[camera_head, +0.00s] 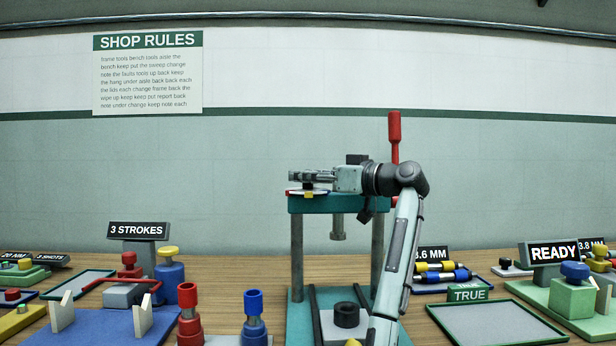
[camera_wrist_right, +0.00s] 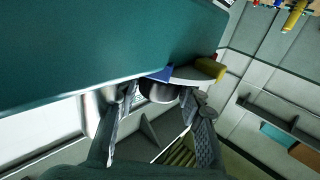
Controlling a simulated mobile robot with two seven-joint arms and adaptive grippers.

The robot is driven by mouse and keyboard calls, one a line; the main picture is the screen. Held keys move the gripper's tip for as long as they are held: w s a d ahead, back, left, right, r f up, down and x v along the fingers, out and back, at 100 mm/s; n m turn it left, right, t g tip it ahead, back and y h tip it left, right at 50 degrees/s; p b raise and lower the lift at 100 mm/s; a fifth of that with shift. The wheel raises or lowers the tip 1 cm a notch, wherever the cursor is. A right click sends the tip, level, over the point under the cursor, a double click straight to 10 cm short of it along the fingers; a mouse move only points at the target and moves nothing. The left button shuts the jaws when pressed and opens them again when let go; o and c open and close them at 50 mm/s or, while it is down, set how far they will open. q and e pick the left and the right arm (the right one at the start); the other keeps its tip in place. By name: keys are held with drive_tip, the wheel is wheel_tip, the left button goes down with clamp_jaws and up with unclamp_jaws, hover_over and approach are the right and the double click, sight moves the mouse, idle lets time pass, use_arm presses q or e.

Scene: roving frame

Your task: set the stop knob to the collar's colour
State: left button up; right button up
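A teal press (camera_head: 300,205) stands right of centre. On its crossbeam is a pale stop-knob dial (camera_head: 318,190) with red, yellow and blue marks. In the right wrist view the dial (camera_wrist_right: 192,75) shows blue and yellow marks beside a dark round knob (camera_wrist_right: 160,92). My right gripper (camera_head: 298,176) is at the dial. In the wrist view its fingers (camera_wrist_right: 158,100) are spread on either side of the knob, with contact unclear. A dark ring (camera_head: 346,314) sits on a block on the press base; I cannot tell which part is the collar. My left gripper is out of view.
A red lever (camera_head: 394,135) rises at the press's right. Red (camera_head: 188,296) and blue (camera_head: 253,302) topped posts stand at the front. A blue fixture (camera_head: 105,330) is left, a green-rimmed tray (camera_head: 500,322) right, and the READY station (camera_head: 554,254) far right.

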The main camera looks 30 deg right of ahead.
drive_tip(key=c, duration=0.6)
